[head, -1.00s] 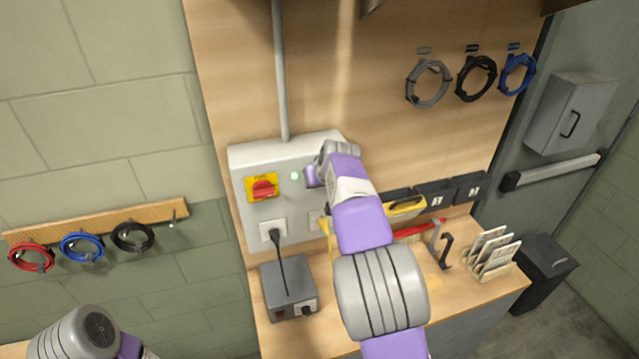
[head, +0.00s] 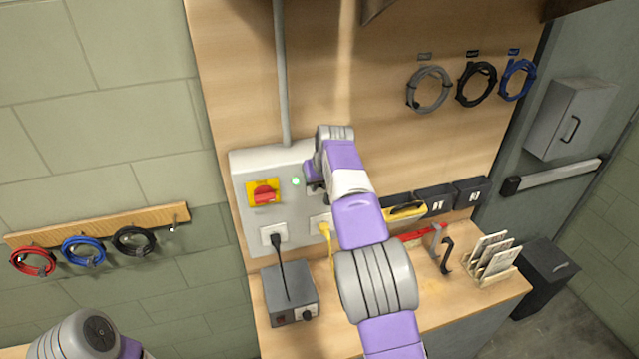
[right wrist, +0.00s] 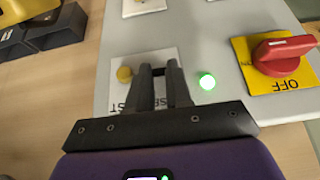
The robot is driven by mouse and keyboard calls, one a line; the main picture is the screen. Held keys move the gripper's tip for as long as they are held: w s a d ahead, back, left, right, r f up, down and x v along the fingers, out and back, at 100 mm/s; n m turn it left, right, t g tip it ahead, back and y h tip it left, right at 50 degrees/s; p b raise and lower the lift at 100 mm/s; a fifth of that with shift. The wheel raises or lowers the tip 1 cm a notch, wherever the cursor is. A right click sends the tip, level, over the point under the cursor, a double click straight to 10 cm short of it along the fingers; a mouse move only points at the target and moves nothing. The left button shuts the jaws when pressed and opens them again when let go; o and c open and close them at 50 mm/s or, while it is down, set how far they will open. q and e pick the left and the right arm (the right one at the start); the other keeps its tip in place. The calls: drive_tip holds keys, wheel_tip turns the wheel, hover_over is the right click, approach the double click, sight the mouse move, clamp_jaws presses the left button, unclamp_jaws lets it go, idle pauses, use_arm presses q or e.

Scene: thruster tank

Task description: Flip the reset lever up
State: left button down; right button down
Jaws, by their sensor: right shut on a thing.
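A grey control box (head: 243,222) is on the wooden back panel. A small round yellow knob (right wrist: 125,74) is beside the fingers. My left gripper is out of view.
A lit green lamp (head: 295,182) and a red rotary switch (head: 264,194) on a yellow plate are close beside my right gripper. Black (head: 274,238) and yellow (head: 325,229) plugs sit below. A small grey unit (head: 290,293) stands on the bench.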

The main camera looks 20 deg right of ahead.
drive_tip(key=c, duration=1)
unclamp_jaws()
drive_tip(key=shift+c, duration=0.2)
drive_tip(key=v, duration=0.7)
drive_tip(key=shift+s+r+b, duration=0.15)
drive_tip(key=shift+r+b, duration=0.1)
drive_tip(key=shift+b, duration=0.05)
